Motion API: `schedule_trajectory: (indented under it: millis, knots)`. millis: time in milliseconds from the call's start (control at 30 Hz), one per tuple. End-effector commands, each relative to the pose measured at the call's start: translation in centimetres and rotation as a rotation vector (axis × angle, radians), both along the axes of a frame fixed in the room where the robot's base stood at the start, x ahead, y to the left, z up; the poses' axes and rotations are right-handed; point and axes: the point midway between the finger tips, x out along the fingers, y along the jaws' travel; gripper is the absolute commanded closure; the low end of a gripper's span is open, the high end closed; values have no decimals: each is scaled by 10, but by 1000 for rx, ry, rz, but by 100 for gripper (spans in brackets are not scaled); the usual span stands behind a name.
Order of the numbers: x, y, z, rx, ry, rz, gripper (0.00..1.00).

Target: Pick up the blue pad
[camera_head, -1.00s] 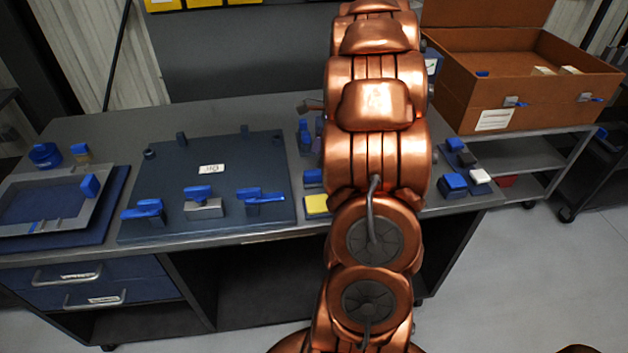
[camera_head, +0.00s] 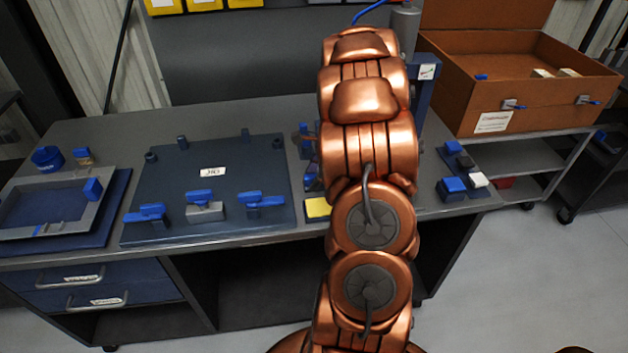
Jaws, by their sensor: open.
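Several small blue blocks are in view, and I cannot tell for sure which is the blue pad. One blue block (camera_head: 453,185) lies on a dark mat at the right end of the bench, beside a white block (camera_head: 477,180). A smaller blue piece (camera_head: 453,146) sits just behind it on the same mat. Another blue block (camera_head: 93,188) sits on the right side of a grey frame at the left. My gripper is not in view; my copper arm reaches up across the middle and hides part of the bench behind it.
A dark fixture plate (camera_head: 212,171) with blue-handled clamps lies left of my arm. A yellow pad (camera_head: 317,208) sits near the bench's front edge. A blue upright bracket (camera_head: 424,88) stands right of my arm. An open brown case (camera_head: 540,112) rests on a shelf cart.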

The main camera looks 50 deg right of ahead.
Motion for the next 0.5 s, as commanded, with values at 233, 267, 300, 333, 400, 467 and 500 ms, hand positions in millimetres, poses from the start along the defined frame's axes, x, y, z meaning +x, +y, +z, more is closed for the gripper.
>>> schedule_trajectory:
  millis: [233, 267, 300, 333, 400, 467, 500]
  knots:
    - [0, 0, 0, 0, 0, 0, 51]
    - [0, 0, 0, 0, 0, 0, 54]
    - [0, 0, 0, 0, 0, 0, 58]
    - [0, 0, 0, 0, 0, 0, 61]
    - [0, 0, 0, 0, 0, 0, 69]
    - [0, 0, 0, 1, 0, -1, 75]
    - [0, 0, 0, 1, 0, -1, 79]
